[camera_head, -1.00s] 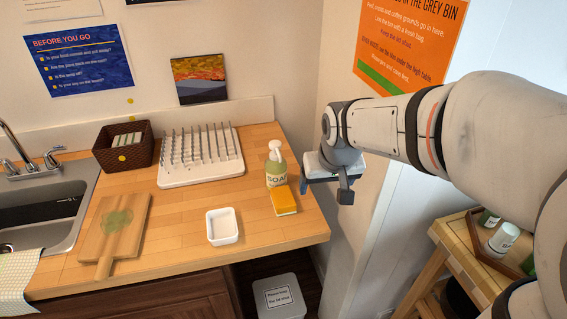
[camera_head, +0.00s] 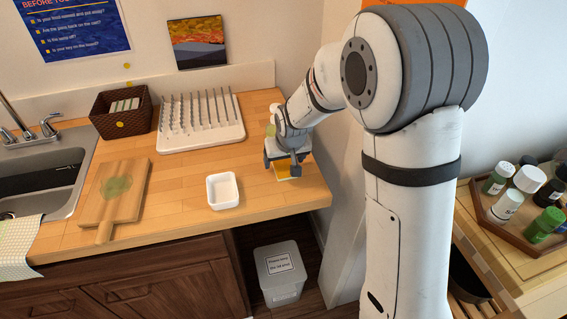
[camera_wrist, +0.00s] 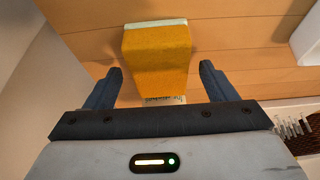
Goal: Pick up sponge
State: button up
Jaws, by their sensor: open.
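The sponge (camera_wrist: 157,58) is yellow-orange with a pale layer along its far edge. In the wrist view it lies on the wooden counter, ahead of and between the two fingers of my gripper (camera_wrist: 160,85). The fingers are spread wide and hold nothing. In the head view my gripper (camera_head: 283,172) is low over the counter's right end, and only part of the sponge (camera_head: 286,169) shows behind and below it. The soap bottle (camera_head: 271,128) is mostly hidden behind my arm.
A white dish (camera_head: 222,203) stands left of my gripper on the counter (camera_head: 265,200). A drying rack (camera_head: 200,143) is behind. A cutting board (camera_head: 117,200) and basket (camera_head: 121,125) are farther left. The wall and counter edge are close on the right.

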aim_at(281, 163)
jog(key=shift+w+f, duration=0.25)
jog(key=shift+f, duration=0.3)
jog(key=shift+c, duration=0.5)
jog(key=shift+a, duration=0.1)
jog(key=c, duration=0.9)
jog(key=shift+r, duration=0.1)
jog(key=shift+c, duration=0.2)
jog(key=shift+s+a+r+b, duration=0.15)
jog(key=shift+s+r+b, duration=0.05)
jog(key=shift+r+b, duration=0.15)
jog(key=r, duration=0.4)
jog(key=r+b, duration=0.1)
jog(key=r, duration=0.1)
jog(key=shift+s+a+r, duration=0.1)
jog(key=shift+s+a, duration=0.1)
jog(key=shift+s, duration=0.15)
jog(key=s+a+b, duration=0.3)
jog(key=s+a, duration=0.7)
jog(key=s, duration=0.5)
jog(key=shift+s+a+b, duration=0.25)
jog(key=shift+a+b, duration=0.1)
